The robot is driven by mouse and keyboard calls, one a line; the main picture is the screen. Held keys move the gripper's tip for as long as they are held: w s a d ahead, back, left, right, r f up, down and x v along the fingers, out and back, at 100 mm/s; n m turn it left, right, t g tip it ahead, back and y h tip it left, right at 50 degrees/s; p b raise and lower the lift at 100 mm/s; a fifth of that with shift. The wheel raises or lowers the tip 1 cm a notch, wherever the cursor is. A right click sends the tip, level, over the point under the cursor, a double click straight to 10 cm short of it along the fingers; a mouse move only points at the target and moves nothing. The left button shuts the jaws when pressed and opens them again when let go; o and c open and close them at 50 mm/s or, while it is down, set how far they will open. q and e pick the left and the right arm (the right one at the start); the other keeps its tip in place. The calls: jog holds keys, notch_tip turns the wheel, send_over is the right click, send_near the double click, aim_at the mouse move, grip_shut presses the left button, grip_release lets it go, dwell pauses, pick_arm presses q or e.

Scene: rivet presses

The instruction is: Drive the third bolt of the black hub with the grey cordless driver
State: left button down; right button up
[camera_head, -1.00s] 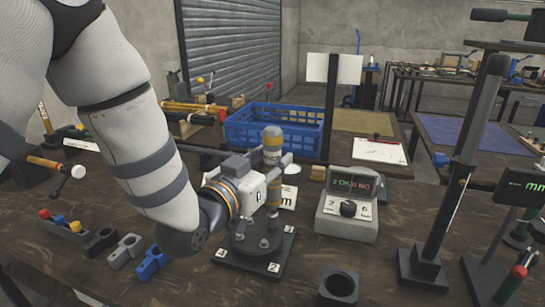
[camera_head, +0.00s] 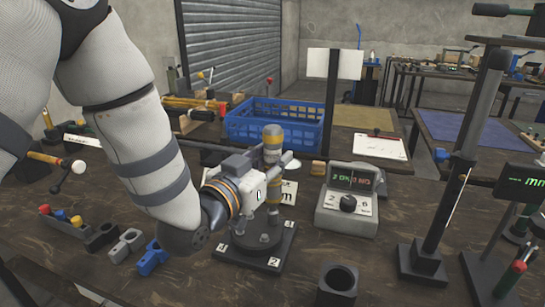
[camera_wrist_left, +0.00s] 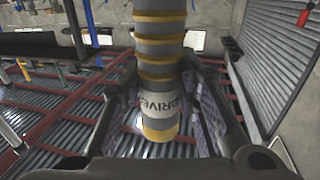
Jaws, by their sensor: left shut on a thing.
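The grey cordless driver (camera_head: 272,141) has yellow bands and stands roughly upright above the black hub (camera_head: 250,247). My left gripper (camera_head: 277,178) is shut around the driver's body. In the left wrist view the driver (camera_wrist_left: 158,60) is between both finger pads, with lettering and a yellow band at its end. The hub is a dark round piece with bolt heads, on a square black base (camera_head: 236,257) with numbered corner tags. Tags 1, 2 and 4 show. My right gripper is not in view.
A grey counter box (camera_head: 348,222) with a lit display and a knob stands right of the hub. A black round socket (camera_head: 338,283) is in front. Black stands (camera_head: 432,235) rise at the right. A blue crate (camera_head: 292,132) is behind. Small blocks (camera_head: 152,258) lie left.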

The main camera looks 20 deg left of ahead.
pick_arm(q)
jog(key=shift+f, duration=0.45)
dwell(0.8)
jog(key=shift+r, duration=0.25)
dwell(0.3)
